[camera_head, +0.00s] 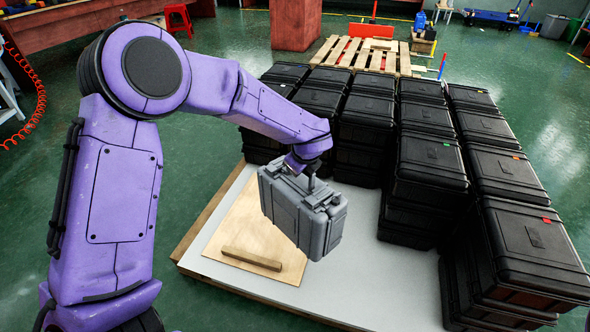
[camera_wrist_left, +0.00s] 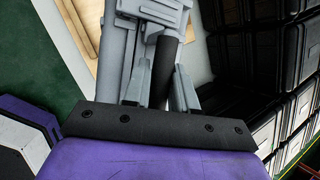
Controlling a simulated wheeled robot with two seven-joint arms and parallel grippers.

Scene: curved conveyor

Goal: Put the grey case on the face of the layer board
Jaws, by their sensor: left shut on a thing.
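My left gripper (camera_head: 308,182) is shut on the handle of the grey case (camera_head: 303,213). The case hangs tilted from it, apparently above the platform. In the left wrist view the fingers (camera_wrist_left: 160,88) close around the case's dark handle (camera_wrist_left: 166,68), with the grey case body (camera_wrist_left: 150,12) beyond. A thin tan board (camera_head: 232,229) with a wooden strip (camera_head: 251,259) on it lies on a wide pale grey sheet (camera_head: 372,290); the pictures do not settle which of these is the layer board. The case hides part of both. My right gripper is not in view.
Stacks of black cases (camera_head: 428,165) crowd the back and right of the sheet. The front middle of the sheet is bare. Green floor lies open at the left.

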